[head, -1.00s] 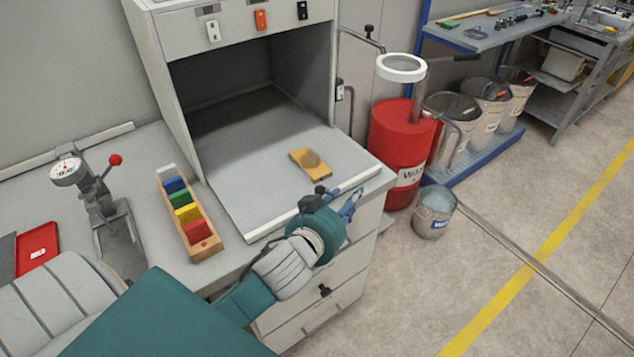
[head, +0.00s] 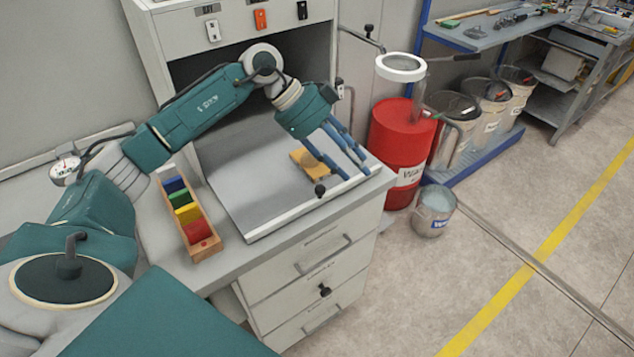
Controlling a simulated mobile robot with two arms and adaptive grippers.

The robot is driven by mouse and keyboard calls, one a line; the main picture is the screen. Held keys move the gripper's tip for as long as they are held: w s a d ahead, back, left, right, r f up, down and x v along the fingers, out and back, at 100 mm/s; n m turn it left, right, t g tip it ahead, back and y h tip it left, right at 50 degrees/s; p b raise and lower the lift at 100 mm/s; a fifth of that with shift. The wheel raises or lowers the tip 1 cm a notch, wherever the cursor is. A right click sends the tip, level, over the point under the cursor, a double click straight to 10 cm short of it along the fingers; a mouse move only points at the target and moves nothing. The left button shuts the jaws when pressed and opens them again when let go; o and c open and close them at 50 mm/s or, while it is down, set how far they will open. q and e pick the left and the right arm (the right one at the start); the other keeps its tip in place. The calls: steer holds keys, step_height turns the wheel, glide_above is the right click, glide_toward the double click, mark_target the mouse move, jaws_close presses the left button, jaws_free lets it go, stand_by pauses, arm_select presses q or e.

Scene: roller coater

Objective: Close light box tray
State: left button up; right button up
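The light box tray (head: 243,190) is a flat grey panel with a white front rim, pulled out of the dark opening of the light box (head: 163,67). A black knob (head: 320,190) sits at its front edge. A yellow-orange plate (head: 300,155) lies on the tray, partly hidden by my fingers. My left gripper (head: 355,169) reaches over the tray from above, its blue fingers apart and pointing down toward the front rim, right of the knob. It appears empty; contact with the rim is unclear. My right gripper is not in view.
A wooden rack of coloured cards (head: 205,250) stands left of the tray on the bench. A dial gauge (head: 65,170) is partly behind my arm. A red drum (head: 395,140) and a bucket (head: 433,212) stand right of the bench.

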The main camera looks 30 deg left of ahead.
mark_target(319, 187)
arm_select(q)
steer(key=s+a+n+g+y, duration=0.1)
steer(key=s+a+n+y, duration=0.25)
steer(key=a, duration=0.85)
steer(key=shift+m, duration=0.25)
steer(key=p+x, duration=0.1)
steer(key=x, duration=0.4)
steer(key=p+x, duration=0.1)
steer(key=x, duration=0.5)
steer(key=shift+w+d+r+p, duration=0.1)
steer(key=shift+w+r+p, duration=0.1)
steer(key=shift+p, duration=0.15)
jaws_close()
